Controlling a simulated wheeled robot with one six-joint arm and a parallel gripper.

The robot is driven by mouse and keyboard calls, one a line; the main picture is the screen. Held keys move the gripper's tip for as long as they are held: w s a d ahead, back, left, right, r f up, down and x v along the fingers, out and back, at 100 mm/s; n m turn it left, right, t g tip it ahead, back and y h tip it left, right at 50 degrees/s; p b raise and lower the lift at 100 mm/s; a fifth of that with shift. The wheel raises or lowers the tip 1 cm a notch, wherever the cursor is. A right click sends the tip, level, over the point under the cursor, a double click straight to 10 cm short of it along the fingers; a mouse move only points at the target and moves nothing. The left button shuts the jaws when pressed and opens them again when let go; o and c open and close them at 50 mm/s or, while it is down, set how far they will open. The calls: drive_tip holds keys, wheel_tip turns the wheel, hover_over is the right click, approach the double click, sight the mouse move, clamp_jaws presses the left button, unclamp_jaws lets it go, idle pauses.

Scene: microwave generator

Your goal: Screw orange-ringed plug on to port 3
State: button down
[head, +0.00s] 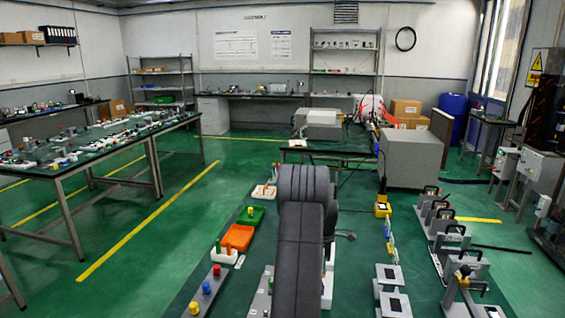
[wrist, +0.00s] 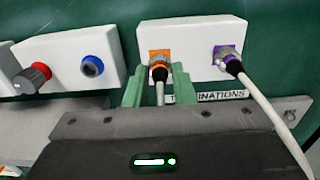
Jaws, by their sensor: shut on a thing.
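The orange-ringed plug (wrist: 159,74) is between the two green fingers of my gripper (wrist: 158,70) in the wrist view. My gripper is shut on it. The plug is at the port with an orange square (wrist: 160,54) on a white box (wrist: 194,38). I cannot tell whether its thread is engaged. Its pale cable runs down toward me, and its lower part is hidden by my gripper. In the head view my arm hides the plug and this port.
A purple-ringed plug (wrist: 229,63) sits on the port to the right, its cable running down right. Another white box (wrist: 70,56) on the left carries a blue-ringed socket (wrist: 92,66) and a red-collared knob (wrist: 33,77). A partly hidden label (wrist: 222,96) reads "INATIONS".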

drive_tip(key=shift+r+p, duration=1.35)
drive_tip(key=shift+r, duration=1.45)
drive_tip(key=shift+s+a+f+b, duration=0.15)
drive_tip(key=shift+s+a+b, duration=0.3)
drive_tip(key=shift+s+a, duration=0.45)
drive_tip(key=shift+s+a+f+b, duration=0.1)
drive_tip(key=shift+s+a+b, duration=0.4)
drive_tip(key=shift+a, duration=0.6)
drive_tip(key=shift+s, duration=0.1)
drive_tip(key=shift+s+a+f+b, duration=0.1)
drive_tip(key=shift+s+a+b, duration=0.15)
drive_tip(key=shift+s+a, duration=0.35)
drive_tip(key=shift+s+a+f+b, duration=0.1)
drive_tip(key=shift+s+a+b, duration=0.2)
drive_tip(key=shift+a, duration=0.45)
drive_tip(key=shift+s+a+b, duration=0.15)
drive_tip(key=shift+s+a, duration=0.4)
drive_tip(key=shift+a, duration=0.15)
drive_tip(key=shift+s+a+f+b, duration=0.15)
drive_tip(key=shift+s+a+b, duration=0.15)
drive_tip(key=shift+s+a, duration=0.6)
drive_tip(key=shift+s+a+f+b, duration=0.1)
drive_tip(key=shift+s+a+b, duration=0.35)
drive_tip(key=shift+a, duration=0.65)
drive_tip(key=shift+s, duration=0.15)
